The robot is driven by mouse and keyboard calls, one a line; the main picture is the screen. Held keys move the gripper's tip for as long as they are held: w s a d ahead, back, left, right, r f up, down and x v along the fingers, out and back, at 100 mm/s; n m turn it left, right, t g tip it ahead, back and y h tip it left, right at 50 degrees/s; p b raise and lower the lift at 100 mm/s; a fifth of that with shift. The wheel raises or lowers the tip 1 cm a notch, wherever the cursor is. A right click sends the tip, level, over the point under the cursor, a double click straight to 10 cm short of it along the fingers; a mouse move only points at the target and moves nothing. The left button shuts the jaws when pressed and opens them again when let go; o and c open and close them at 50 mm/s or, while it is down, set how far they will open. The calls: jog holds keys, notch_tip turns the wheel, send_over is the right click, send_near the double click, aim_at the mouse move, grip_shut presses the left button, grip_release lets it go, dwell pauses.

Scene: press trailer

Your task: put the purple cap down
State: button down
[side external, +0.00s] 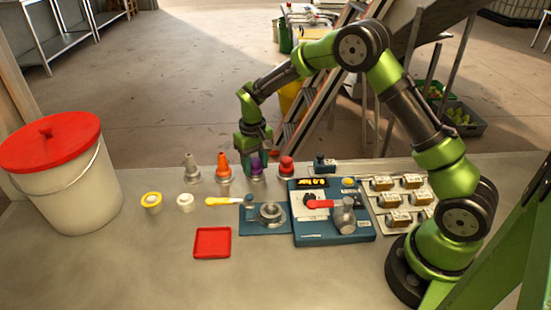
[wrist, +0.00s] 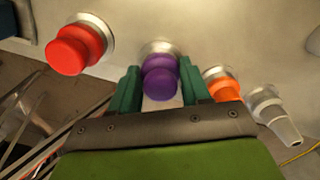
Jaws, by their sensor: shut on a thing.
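The purple cap (wrist: 160,85) sits between the two green fingers of my gripper (wrist: 158,92) in the wrist view. My gripper (side external: 255,160) is shut on it in the side view, where only a bit of the purple cap (side external: 256,165) shows between the fingers. A metal base (wrist: 158,48) shows at the far end of the cap in the wrist view, close to the table top. I cannot tell whether the cap rests on the table or hangs just above it.
A red-topped piece (side external: 286,166) and an orange-topped piece (side external: 223,167) stand close on either side, with a grey nozzle (side external: 191,168) beyond. A blue press panel (side external: 330,212) and a red tray (side external: 212,242) lie nearer. The front left table is clear.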

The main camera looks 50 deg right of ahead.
aim_at(255, 160)
jog(key=shift+f, duration=0.1)
jog(key=c, duration=0.5)
grip_release()
jog(key=s+r+t, duration=0.1)
jog(key=s+r, duration=0.2)
jog(key=r, duration=0.7)
jog(key=s+r+t, duration=0.1)
jog(key=s+r, duration=0.2)
jog(key=r, duration=0.7)
jog(key=s+a+r+t, duration=0.1)
jog(key=s, duration=0.5)
jog(key=s+a+r+t+y, duration=0.1)
jog(key=s+t, duration=0.1)
jog(key=s, duration=0.5)
jog(key=s+a+m+t+y, duration=0.1)
jog(key=s+t, duration=0.1)
jog(key=s, duration=0.4)
jog(key=shift+s+r, duration=0.2)
jog(key=shift+r, duration=0.2)
